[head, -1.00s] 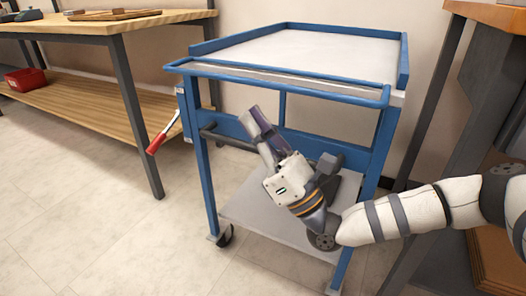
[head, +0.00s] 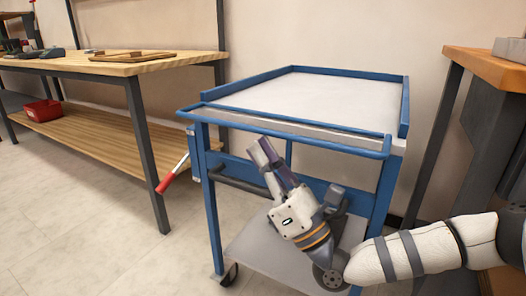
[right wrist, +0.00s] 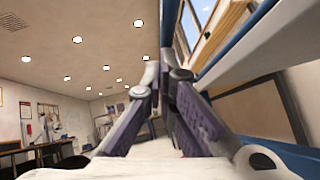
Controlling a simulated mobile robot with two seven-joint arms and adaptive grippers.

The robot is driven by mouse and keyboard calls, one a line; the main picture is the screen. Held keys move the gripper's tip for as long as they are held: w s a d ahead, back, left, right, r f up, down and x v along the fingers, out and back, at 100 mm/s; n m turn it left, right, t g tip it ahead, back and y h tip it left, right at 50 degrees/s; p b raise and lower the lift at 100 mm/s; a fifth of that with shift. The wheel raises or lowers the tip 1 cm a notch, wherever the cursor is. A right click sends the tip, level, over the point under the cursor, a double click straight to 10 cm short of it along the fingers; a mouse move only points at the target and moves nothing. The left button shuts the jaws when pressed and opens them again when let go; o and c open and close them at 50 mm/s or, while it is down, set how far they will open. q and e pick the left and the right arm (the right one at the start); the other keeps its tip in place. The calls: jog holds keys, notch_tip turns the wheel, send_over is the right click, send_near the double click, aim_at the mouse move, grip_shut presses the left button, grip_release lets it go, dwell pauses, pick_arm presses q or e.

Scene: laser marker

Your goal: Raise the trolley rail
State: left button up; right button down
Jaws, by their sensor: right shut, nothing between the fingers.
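The blue trolley (head: 212,215) stands in the middle of the head view. A blue rail (head: 330,142) runs along the near edge of its light grey top (head: 310,98). A dark bar (head: 237,184) crosses lower down. My right gripper (head: 265,152) is shut and empty, its fingers pointing up just below the blue rail in the picture. I cannot tell if it touches the rail. In the right wrist view the purple-grey fingers (right wrist: 156,75) meet at their tips, and blue edges pass at the right. My left gripper is not in view.
A red-handled lever (head: 166,183) sticks out at the trolley's left side. The lower shelf (head: 262,245) is partly hidden by my arm. A wooden workbench (head: 150,66) with a red bin (head: 43,112) stands left; another table (head: 492,66) stands close on the right. Floor at front left is clear.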

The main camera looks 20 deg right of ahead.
pick_arm(q)
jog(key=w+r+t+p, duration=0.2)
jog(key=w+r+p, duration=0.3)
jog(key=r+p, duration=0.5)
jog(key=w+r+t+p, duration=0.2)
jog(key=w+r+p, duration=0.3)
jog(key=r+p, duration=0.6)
jog(key=p, duration=0.4)
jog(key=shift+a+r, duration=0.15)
pick_arm(e)
jog(key=w+d+r+m+g+h, duration=0.1)
jog(key=d+r+m+h, duration=0.1)
jog(key=r+m+h, duration=0.4)
jog(key=w+d+r+m+g+h, duration=0.1)
jog(key=w+r+m+g+h, duration=0.1)
jog(key=r+m+h, duration=0.3)
jog(key=r+m, duration=0.1)
jog(key=m, duration=0.3)
jog(key=shift+d+r+m+h, duration=0.3)
jog(key=shift+d+r+h, duration=0.1)
jog(key=shift+f, duration=0.1)
